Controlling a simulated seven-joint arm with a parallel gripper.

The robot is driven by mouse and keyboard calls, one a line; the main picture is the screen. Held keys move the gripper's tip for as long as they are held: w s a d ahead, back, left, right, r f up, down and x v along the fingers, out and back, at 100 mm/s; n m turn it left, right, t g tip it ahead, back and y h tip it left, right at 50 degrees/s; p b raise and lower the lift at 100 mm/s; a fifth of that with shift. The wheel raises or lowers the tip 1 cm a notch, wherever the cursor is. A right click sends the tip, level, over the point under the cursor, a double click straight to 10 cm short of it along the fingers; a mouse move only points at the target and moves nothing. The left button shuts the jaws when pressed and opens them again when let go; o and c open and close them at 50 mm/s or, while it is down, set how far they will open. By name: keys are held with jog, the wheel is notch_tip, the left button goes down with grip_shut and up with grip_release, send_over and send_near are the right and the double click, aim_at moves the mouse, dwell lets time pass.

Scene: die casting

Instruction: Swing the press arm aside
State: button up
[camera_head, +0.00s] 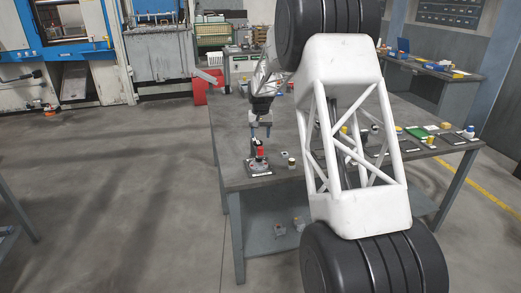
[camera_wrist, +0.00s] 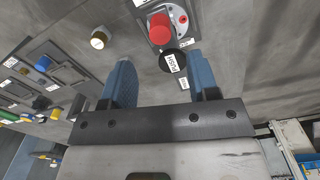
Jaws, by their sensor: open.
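A small press (camera_head: 259,168) stands on the near left part of the grey workbench. It has a dark base plate, a red part and a dark upper part. In the wrist view the press plate (camera_wrist: 183,20) is at the top, with a red cylinder (camera_wrist: 160,28) and a black round knob (camera_wrist: 172,62) beside it, labelled PUSH. My gripper (camera_head: 261,132) is just above the press, pointing down. Its two blue fingers are apart and empty in the wrist view (camera_wrist: 160,66), and the black knob appears between and beyond them. I cannot tell whether a finger touches the press.
A small brass-coloured cylinder (camera_head: 292,162) stands right of the press. My arm hides the bench's middle. Bench surface left of the press is clear.

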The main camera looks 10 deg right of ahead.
aim_at(260, 147)
dwell(0.4)
jog(key=shift+f, duration=3.9)
jog(key=shift+c, duration=0.3)
grip_shut()
